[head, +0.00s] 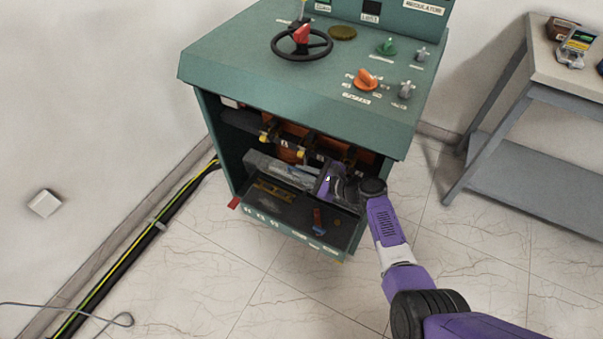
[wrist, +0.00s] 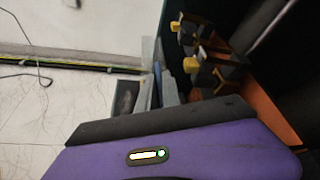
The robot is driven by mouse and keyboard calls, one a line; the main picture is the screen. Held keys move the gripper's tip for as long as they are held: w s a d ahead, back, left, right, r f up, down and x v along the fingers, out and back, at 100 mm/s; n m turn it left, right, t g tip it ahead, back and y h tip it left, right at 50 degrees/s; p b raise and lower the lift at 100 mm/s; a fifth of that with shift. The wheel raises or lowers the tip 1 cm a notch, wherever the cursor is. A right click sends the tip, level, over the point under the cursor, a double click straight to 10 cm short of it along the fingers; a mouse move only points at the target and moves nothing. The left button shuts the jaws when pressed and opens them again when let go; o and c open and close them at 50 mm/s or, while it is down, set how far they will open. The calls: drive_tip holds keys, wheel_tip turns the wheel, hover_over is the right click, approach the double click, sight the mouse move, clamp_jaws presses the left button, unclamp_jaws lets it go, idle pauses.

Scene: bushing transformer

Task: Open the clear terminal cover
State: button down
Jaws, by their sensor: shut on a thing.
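The green cabinet (head: 290,60) has an open front bay. My gripper (head: 324,184) reaches into the bay from the right and is shut at the right end of the cover; the fingertips and the exact grip are hidden. The terminals (head: 303,150) with yellow tips show above it, and also in the wrist view (wrist: 200,70). In the wrist view my purple gripper body fills the bottom.
A black handwheel (head: 302,44), an orange knob (head: 365,79) and other controls sit on the cabinet top, which overhangs the bay. A grey table (head: 560,75) stands at the right. Black cable trunking (head: 130,255) runs along the left wall. Front floor is clear.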

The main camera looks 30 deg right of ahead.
drive_tip(key=c, duration=1.5)
unclamp_jaws()
drive_tip(key=shift+p+v, duration=0.85)
drive_tip(key=shift+v, duration=3.05)
